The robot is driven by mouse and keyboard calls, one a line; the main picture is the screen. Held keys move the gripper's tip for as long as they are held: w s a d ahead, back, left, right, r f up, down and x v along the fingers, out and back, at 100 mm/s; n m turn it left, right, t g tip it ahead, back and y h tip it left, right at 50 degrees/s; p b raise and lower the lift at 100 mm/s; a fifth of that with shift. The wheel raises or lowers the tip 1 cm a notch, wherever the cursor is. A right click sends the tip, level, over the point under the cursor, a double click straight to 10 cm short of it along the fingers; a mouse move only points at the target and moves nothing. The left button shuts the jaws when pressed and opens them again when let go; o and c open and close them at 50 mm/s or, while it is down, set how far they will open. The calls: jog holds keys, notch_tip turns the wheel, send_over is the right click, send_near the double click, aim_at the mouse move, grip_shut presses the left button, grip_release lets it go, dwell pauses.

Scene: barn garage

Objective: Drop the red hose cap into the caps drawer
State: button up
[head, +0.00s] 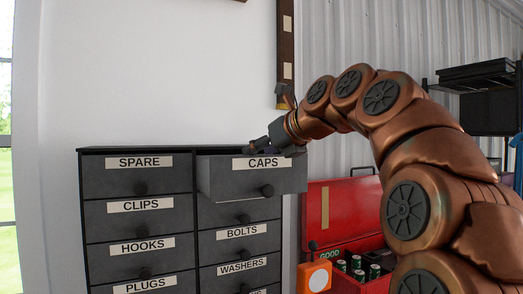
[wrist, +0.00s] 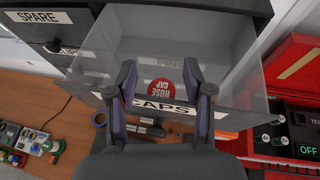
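The caps drawer (head: 225,178), dark grey with a CAPS label and a round knob, is pulled out at the top right of the cabinet. It also shows see-through in the wrist view (wrist: 237,80). The red hose cap (wrist: 161,89), round with white lettering, shows in the wrist view over the drawer area, near the CAPS label. I cannot tell whether it rests on the drawer floor. My gripper (wrist: 160,75) is open, with a gap between each finger and the cap. In the head view my gripper (head: 264,146) is at the open drawer's top; the cap is hidden there.
The other drawers of the grey cabinet (head: 138,214) are shut. A red toolbox (head: 340,206) with its lid up and green-and-silver cans inside stands to the right. In the wrist view a wooden surface (wrist: 65,115) with small items lies below the drawer.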

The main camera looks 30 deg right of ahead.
jog(key=shift+o, duration=0.6)
jog(key=shift+r, duration=0.1)
jog(key=shift+s+r, duration=0.1)
jog(key=shift+r, duration=0.5)
jog(key=b+v, duration=0.1)
jog(key=v, duration=1)
jog(key=shift+s+r, duration=0.15)
jog(key=shift+s, duration=0.2)
jog(key=shift+d, duration=0.1)
